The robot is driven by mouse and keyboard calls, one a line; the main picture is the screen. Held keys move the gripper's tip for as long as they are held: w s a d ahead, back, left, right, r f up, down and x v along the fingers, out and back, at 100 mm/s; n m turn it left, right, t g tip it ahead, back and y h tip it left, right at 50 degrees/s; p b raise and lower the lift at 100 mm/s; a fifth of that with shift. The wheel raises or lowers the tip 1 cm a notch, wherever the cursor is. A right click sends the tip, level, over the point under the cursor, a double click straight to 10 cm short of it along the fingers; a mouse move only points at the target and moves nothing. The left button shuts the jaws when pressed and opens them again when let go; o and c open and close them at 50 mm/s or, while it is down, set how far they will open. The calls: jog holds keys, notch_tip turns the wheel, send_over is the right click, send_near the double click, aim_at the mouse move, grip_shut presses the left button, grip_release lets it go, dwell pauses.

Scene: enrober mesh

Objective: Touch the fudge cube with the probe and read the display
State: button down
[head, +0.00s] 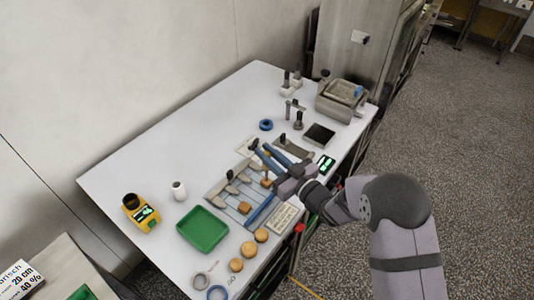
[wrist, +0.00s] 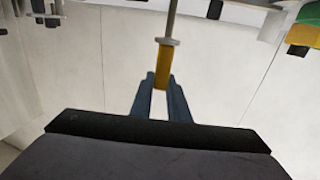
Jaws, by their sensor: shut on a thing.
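My gripper (head: 261,152) is over the far right part of the wire mesh rack (head: 226,201) in the head view. In the wrist view my gripper (wrist: 160,84) is shut on the yellow handle of a probe (wrist: 163,66), whose metal rod runs away from the fingers past the picture's top edge. The rod's tip is out of view there, and I cannot make out the probe in the head view. A brown fudge cube (head: 244,208) sits on the rack, and another small brown piece (head: 267,183) lies farther back. A black display (head: 326,165) with green digits stands right of my gripper; they are too small to read.
A green tray (head: 202,229) and a yellow device (head: 141,212) with a lit screen stand at the left. Several round brown pieces (head: 262,235) lie at the front. A grey machine (head: 342,99) stands at the back right.

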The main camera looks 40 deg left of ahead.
jog(key=shift+r+p, duration=2.2)
jog(key=shift+r, duration=1.7)
jog(key=w+d+f+m+t+h+b, duration=0.3)
jog(key=w+d+f+m+t+b, duration=0.25)
jog(key=d, duration=0.55)
jog(key=w+d+f+m+t+h+b, duration=0.2)
jog(key=w+d+f+t+h+b, duration=0.35)
jog(key=d, duration=0.55)
jog(key=s+d+f+m+t+h+b, duration=0.1)
jog(key=d+f+m+h+b, duration=0.1)
jog(key=d+f, duration=0.3)
jog(key=s+d+f+m+t+h+b, duration=0.1)
jog(key=d+f+m+h+b, duration=0.2)
jog(key=d, duration=1.1)
jog(key=s+d+f+m+t+h+b, duration=0.1)
jog(key=d+f+m+h+b, duration=0.1)
jog(key=d+f, duration=0.6)
jog(key=shift+s+d+m+h, duration=0.3)
jog(key=shift+d+m+h, duration=0.15)
jog(key=shift+d+h, duration=0.7)
jog(key=shift+f, duration=0.1)
